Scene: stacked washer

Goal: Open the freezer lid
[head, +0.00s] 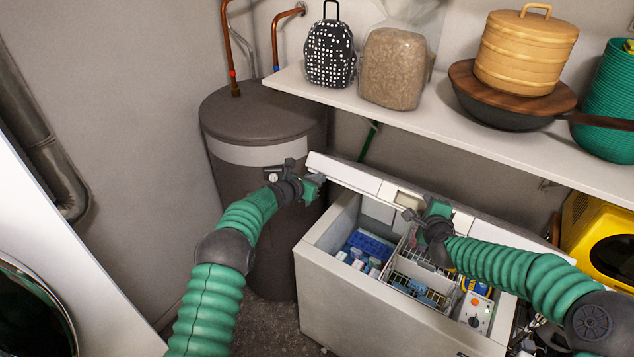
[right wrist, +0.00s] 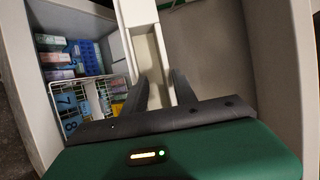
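The white chest freezer (head: 375,310) stands in the middle of the head view, its interior exposed. Its lid (head: 375,186) is raised, seen nearly edge-on, with a handle recess (head: 408,200) on its edge. My left gripper (head: 305,183) is at the lid's left corner; whether it touches, and its finger gap, are unclear. My right gripper (head: 424,222) is close to the lid edge near the recess. In the right wrist view, its two fingers (right wrist: 160,90) are apart, with the pale lid edge (right wrist: 145,45) showing between and beyond them; contact cannot be told.
Inside are wire baskets (head: 420,275) and several boxes (head: 370,247). A dark tank (head: 262,190) stands left of the freezer. A white shelf (head: 440,120) holding a bag, pan and bowls hangs above the lid. A yellow appliance (head: 600,237) is at right.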

